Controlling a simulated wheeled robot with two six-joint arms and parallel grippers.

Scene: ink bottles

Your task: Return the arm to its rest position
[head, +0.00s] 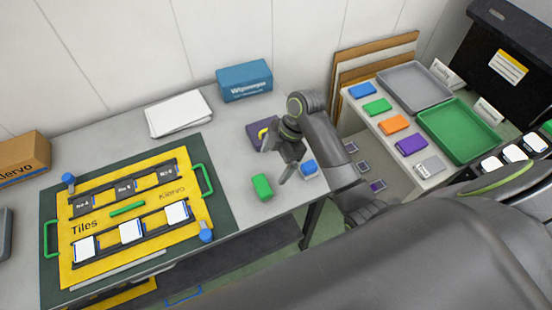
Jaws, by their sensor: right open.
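My right arm reaches in from the lower right, and my right gripper (278,164) is above the right end of the grey table (232,225). Its jaws point down and are open, with nothing seen between them. A green block (262,187) lies just left of and below the gripper. A blue block (309,168) lies to its right near the table edge. My left gripper is not in view.
A yellow tile board (130,254) with green handles fills the table's left. A blue box (244,81) and white papers (178,114) stand behind. A side table holds coloured blocks, a grey tray (413,85) and a green tray (458,128). Small tiles lie on the floor between the tables.

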